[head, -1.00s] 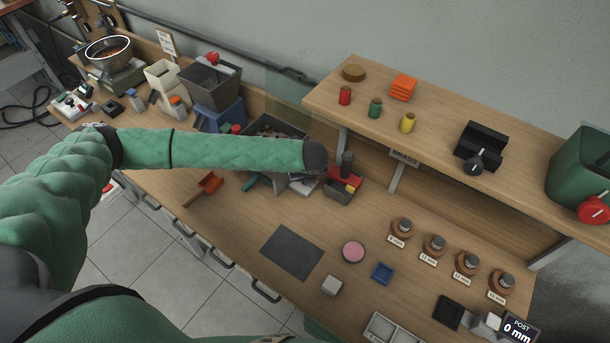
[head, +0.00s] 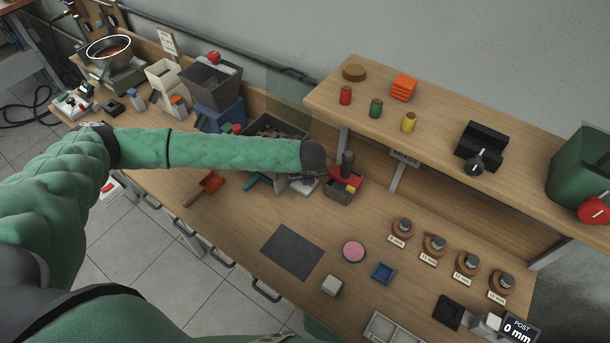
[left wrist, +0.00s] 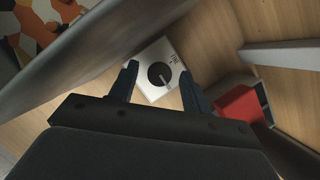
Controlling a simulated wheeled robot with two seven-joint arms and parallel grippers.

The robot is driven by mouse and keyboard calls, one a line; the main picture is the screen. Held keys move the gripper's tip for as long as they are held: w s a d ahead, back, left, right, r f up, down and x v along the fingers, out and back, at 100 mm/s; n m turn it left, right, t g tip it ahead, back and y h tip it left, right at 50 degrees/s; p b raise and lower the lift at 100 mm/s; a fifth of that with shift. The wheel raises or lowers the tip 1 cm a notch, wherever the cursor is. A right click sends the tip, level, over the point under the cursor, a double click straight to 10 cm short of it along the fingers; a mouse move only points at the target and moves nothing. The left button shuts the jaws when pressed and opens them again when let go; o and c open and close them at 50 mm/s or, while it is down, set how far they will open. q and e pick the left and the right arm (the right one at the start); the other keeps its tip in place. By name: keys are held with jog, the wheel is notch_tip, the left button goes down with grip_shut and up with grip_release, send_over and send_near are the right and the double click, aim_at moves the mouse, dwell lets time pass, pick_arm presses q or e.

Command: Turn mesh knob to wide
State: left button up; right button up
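The mesh knob (left wrist: 161,75) is a round black dial with a pale pointer line, on a white box (left wrist: 152,54) with small dark markings on its face. It shows in the left wrist view, just beyond my left gripper. My left gripper (left wrist: 160,88) is open, with one dark finger to each side of the knob and nothing visibly between them. I cannot tell whether a finger touches the knob. In the head view my green left forearm covers much of this area, and the knob's dial cannot be made out. My right gripper is not in view.
A dark bin (head: 268,128) with mixed pieces lies behind the arm. A raised shelf (head: 440,135) stands to the right.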

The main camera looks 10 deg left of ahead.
pick_arm(q)
jog(key=shift+s+d+r+b, duration=0.1)
jog(key=shift+s+r+b, duration=0.1)
jog(key=shift+r+b, duration=0.3)
jog(key=a+b+v, duration=0.1)
jog(key=b+v, duration=0.1)
jog(key=v, duration=0.4)
jog(key=shift+d+r+b, duration=0.35)
jog(key=shift+d+b, duration=0.05)
jog(key=shift+d, duration=0.1)
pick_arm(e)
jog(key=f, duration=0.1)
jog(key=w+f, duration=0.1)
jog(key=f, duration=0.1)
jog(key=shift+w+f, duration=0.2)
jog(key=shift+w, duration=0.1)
pick_arm(q)
jog(key=shift+s, duration=0.15)
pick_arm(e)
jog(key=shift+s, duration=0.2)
